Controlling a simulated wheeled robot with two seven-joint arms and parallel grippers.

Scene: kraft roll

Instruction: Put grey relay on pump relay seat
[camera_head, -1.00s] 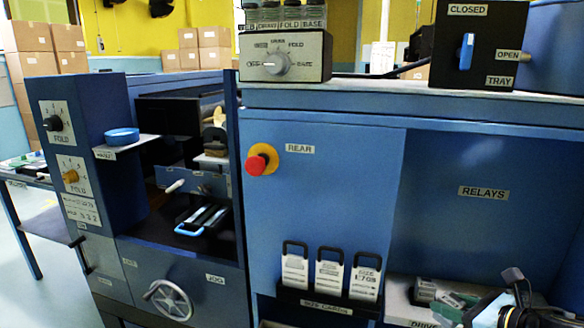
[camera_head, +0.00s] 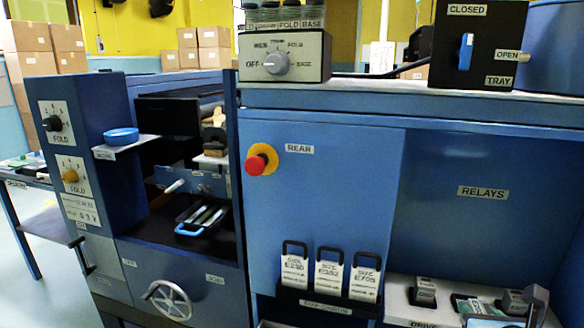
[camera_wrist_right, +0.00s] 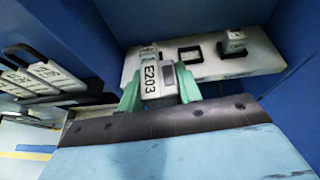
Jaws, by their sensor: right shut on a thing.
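My right gripper (camera_wrist_right: 159,92) has green fingers and is shut on a grey relay (camera_wrist_right: 160,78) with a white label reading E203. The relay is in front of a pale shelf in the right wrist view. An empty dark square seat (camera_wrist_right: 190,55) lies just beyond it to the right; I cannot read a name that marks it as the pump seat. A second relay (camera_wrist_right: 234,41) sits right of that seat. In the head view the gripper is low at the right and partly cut off. My left gripper is not in view.
The shelf (camera_head: 399,309) stands below the RELAYS label (camera_head: 483,192), and another relay (camera_head: 423,291) sits at its left end. A rack of handled cards (camera_head: 328,272) stands close on the left. Blue panels close in the shelf's back.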

